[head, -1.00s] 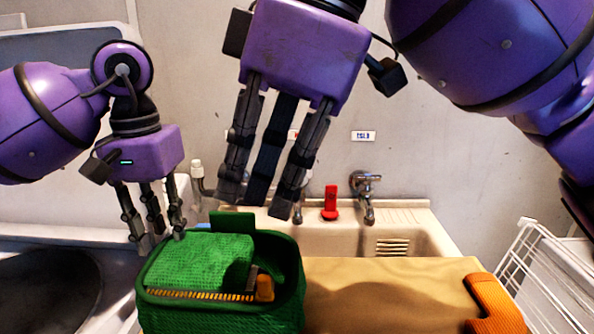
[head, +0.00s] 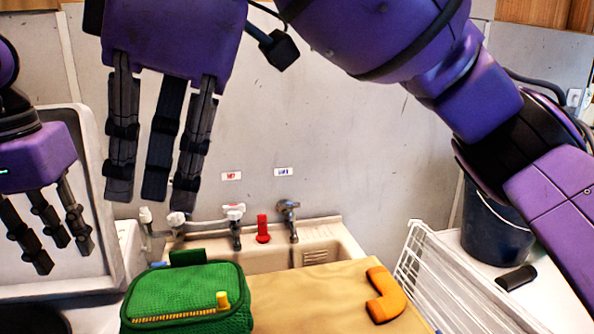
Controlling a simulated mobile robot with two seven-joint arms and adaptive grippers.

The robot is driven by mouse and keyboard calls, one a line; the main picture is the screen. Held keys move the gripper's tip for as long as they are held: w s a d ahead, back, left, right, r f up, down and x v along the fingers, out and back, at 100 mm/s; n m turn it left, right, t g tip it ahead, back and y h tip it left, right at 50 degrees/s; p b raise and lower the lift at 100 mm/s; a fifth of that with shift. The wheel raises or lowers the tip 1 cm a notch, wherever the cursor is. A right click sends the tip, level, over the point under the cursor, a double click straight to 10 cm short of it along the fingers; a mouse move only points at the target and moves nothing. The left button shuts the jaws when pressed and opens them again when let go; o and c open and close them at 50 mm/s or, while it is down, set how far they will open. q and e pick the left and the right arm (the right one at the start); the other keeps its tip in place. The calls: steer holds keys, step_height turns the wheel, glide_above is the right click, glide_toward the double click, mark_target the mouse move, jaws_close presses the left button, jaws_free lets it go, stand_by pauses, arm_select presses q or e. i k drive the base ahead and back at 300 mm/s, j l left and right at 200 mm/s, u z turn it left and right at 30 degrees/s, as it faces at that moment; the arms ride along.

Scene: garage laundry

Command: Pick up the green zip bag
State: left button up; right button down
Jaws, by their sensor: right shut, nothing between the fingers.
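The green zip bag (head: 190,287) has a textured top, a dark green tab at the back and a yellow zip pull at the front. It is at the lower left of the head view, beside a tan board. My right gripper (head: 155,198) is shut and empty, its fingers pointing down above and behind the bag in the picture. A gap shows between its fingertips and the bag. My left gripper (head: 62,258) is at the left edge, left of the bag, empty, with its fingers standing apart.
The tan board (head: 310,300) carries an orange curved piece (head: 384,295). Behind are a sink (head: 318,256), taps and a red object (head: 263,229). A white wire rack (head: 440,275) and a dark bucket (head: 494,228) stand at the right.

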mark_target(179, 297)
steer(key=k, duration=1.15)
